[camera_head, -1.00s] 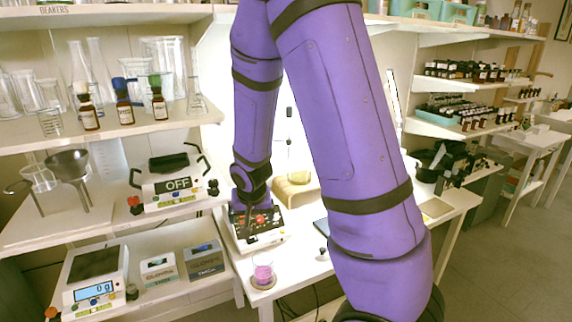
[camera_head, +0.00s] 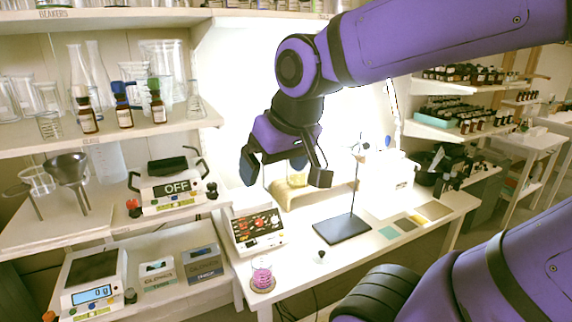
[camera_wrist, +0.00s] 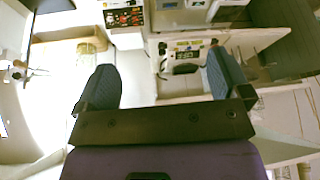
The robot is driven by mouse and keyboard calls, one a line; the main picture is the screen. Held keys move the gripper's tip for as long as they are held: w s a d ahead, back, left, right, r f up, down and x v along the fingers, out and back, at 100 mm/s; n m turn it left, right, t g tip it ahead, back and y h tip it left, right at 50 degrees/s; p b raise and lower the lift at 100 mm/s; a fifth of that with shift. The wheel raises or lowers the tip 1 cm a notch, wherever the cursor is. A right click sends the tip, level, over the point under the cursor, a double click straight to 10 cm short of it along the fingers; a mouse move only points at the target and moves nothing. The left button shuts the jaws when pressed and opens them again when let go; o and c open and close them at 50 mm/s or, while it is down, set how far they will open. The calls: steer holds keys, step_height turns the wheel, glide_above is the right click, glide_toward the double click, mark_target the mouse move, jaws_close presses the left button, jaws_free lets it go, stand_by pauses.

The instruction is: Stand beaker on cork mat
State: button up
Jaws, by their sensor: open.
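A small glass beaker (camera_head: 262,270) with pink liquid stands upright at the table's front left corner. A small round brown mat, seemingly the cork mat (camera_head: 270,289), shows under its base. My gripper (camera_head: 284,182) is open and empty, fingers pointing down, in the air above the table, up and to the right of the beaker. In the wrist view my open fingers (camera_wrist: 160,88) have nothing between them. I cannot make out the beaker in that view.
A device with a red-and-black panel (camera_head: 256,229) stands just behind the beaker. A stand with a dark base (camera_head: 342,229) and flat coloured squares (camera_head: 405,224) lie to the right. Shelves with glassware and a scale (camera_head: 94,285) are at left.

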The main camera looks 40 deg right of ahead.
steer(key=shift+n, duration=0.5)
steer(key=s, duration=0.1)
steer(key=s+r, duration=0.1)
steer(key=s+a, duration=0.1)
steer(key=s, duration=0.1)
steer(key=shift+s+a+r, duration=0.1)
steer(key=shift+r, duration=0.2)
